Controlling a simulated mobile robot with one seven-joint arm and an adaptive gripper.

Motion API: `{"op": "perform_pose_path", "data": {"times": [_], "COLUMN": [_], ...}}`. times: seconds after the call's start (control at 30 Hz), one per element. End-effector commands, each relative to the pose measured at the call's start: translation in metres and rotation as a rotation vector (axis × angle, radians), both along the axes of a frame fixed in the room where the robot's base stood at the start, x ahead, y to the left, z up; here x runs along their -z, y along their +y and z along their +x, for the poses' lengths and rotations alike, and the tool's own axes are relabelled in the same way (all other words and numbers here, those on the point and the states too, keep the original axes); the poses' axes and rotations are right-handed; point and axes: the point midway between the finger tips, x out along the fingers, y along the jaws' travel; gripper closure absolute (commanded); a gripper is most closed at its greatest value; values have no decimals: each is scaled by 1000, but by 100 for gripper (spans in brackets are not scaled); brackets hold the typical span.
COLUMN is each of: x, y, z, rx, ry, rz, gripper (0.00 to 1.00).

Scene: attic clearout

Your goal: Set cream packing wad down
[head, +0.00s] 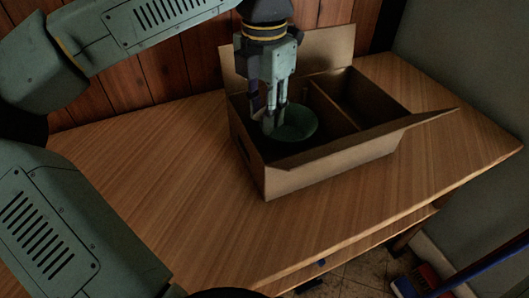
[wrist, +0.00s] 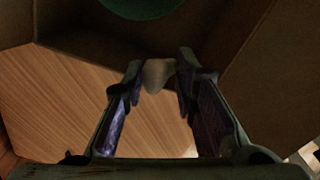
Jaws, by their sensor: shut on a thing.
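My gripper (head: 268,118) points down into the left compartment of an open cardboard box (head: 330,168) in the head view. In the wrist view, my gripper (wrist: 158,68) is shut on the cream packing wad (wrist: 157,77), a small pale lump between the fingertips. I cannot make out the wad clearly in the head view. A dark green bowl (head: 296,124) is in the same compartment, just right of the fingers. The bowl (wrist: 142,6) also shows at the top of the wrist view. I cannot tell whether the wad touches anything below.
A divider (head: 329,103) separates the left compartment from the right one, which looks empty in its visible part. Box flaps stand open at the back and right. The wooden table (head: 150,170) is clear left of the box. A blue-handled broom (head: 480,262) is at lower right.

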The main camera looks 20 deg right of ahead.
Motion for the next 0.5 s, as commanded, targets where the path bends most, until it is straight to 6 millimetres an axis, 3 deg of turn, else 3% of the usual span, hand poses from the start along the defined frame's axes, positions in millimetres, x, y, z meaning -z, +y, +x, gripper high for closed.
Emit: {"op": "perform_pose_path", "data": {"times": [0.23, 0.5], "x": [62, 91], "y": [0, 0], "z": [-1, 0], "rx": [1, 0], "ry": [4, 0], "rz": [1, -1], "gripper": [100, 100]}}
